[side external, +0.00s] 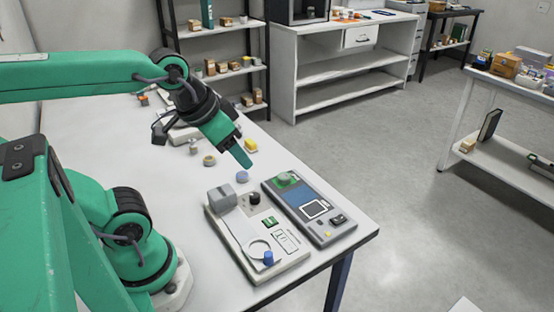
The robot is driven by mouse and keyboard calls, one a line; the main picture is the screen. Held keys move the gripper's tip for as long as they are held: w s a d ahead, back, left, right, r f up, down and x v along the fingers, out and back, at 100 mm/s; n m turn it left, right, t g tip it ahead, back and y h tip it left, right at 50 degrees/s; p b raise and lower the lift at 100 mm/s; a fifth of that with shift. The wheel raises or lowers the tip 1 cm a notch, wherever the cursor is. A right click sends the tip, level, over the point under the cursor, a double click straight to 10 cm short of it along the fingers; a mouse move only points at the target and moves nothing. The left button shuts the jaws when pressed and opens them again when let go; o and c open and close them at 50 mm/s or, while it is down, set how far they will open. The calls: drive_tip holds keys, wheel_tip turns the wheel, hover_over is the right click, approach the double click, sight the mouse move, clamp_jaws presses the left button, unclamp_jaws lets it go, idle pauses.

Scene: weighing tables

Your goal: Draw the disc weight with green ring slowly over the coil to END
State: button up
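A small round grey-green piece (286,178) sits on the far end of a grey panel device (343,228); it may be the disc weight with green ring, but it is too small to tell. The device has a blue strip, a white-framed square and a dark switch toward its near end. I cannot make out the coil or an END label. My gripper (240,154) hangs above the table, behind and left of the device, pointing down and right. It is apart from the round piece. Its fingers overlap in this view, so any opening is hidden.
A pale instrument (287,262) with a grey block, dark knob, ring and blue knob stands left of the device. A blue disc (242,177), an olive ring (209,160) and a yellow block (250,146) lie behind. The table's right edge is close to the device.

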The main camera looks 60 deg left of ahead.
drive_tip(key=shift+o, duration=0.7)
drive_tip(key=shift+w, duration=0.1)
drive_tip(key=m+g, duration=0.2)
drive_tip(key=g, duration=0.4)
hover_over(285, 175)
drive_tip(key=shift+f, duration=7.3)
drive_tip(key=shift+f, duration=0.15)
drive_tip(key=shift+f, duration=3.7)
